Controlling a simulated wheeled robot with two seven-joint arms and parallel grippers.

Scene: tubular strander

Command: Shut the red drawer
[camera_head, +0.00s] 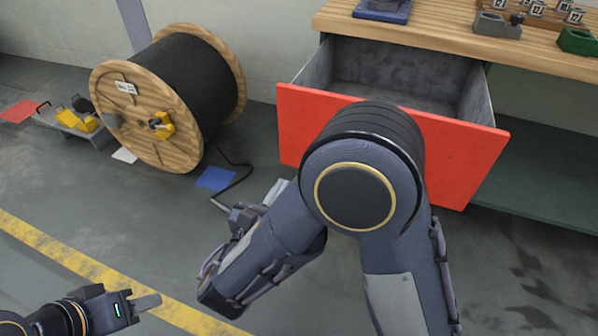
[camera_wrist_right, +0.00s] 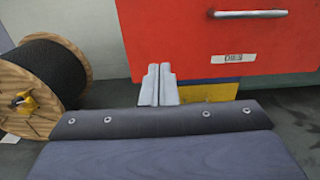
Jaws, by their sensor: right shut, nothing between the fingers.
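The red drawer (camera_head: 462,160) is pulled out from under the wooden workbench, and its empty grey inside shows in the head view. Its front fills the upper part of the right wrist view (camera_wrist_right: 180,45), with a silver bar handle (camera_wrist_right: 248,14) and a label. My right gripper (camera_wrist_right: 158,84) is shut and empty, in front of the lower left part of the drawer front; I cannot tell whether it touches. In the head view my right arm covers part of the drawer front. My left gripper (camera_head: 148,302) is at the lower left, far from the drawer; its jaw opening is unclear.
A wooden cable reel (camera_head: 150,120) with black cable stands on the floor left of the drawer. The workbench top (camera_head: 440,35) carries a blue block and several small fixtures. A blue sheet (camera_head: 215,178) lies on the floor. A yellow line crosses the floor.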

